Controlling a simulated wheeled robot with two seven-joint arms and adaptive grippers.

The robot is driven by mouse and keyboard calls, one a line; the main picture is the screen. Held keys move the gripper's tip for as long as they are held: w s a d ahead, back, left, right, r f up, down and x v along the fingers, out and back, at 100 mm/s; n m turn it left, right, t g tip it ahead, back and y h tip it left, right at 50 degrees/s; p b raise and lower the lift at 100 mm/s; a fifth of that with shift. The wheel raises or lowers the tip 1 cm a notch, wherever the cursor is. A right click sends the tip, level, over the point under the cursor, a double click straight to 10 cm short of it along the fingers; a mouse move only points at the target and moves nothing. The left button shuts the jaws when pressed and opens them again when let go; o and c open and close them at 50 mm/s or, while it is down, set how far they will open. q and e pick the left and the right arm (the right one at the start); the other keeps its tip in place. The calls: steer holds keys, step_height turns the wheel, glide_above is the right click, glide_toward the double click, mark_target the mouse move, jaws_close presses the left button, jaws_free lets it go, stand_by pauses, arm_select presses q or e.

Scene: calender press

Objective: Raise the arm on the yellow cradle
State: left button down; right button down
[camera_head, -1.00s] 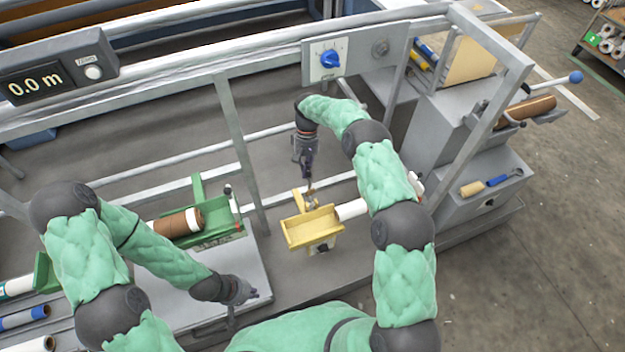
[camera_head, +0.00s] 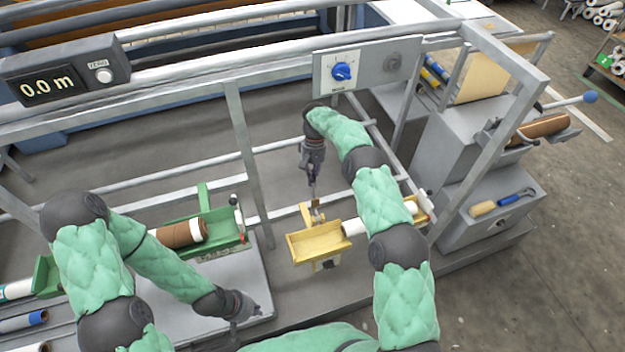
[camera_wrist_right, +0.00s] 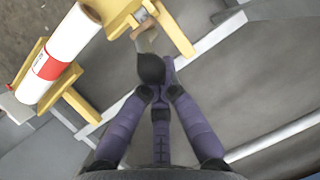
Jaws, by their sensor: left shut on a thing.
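The yellow cradle (camera_head: 318,247) stands right of centre on the grey floor, and its yellow parts also show in the right wrist view (camera_wrist_right: 122,14). A small grey-tan lever (camera_wrist_right: 146,40) shows at the cradle; I cannot tell its full shape. My right gripper (camera_head: 314,192) points down at the cradle's back side. In the right wrist view its purple fingers (camera_wrist_right: 160,88) come together behind a dark rounded tip just by the lever; contact is unclear. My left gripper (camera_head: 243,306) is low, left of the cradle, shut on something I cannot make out.
A white roll (camera_wrist_right: 62,52) with a red band lies along the cradle, partly behind my right arm. A green cradle (camera_head: 222,228) with a brown roll (camera_head: 180,233) stands left. A metal post (camera_head: 242,150) and rails surround the area. A blue-knob panel (camera_head: 342,72) is behind.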

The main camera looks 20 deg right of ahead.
steer(key=c, duration=1.9)
jaws_free()
steer(key=shift+c, duration=0.2)
steer(key=o, duration=0.8)
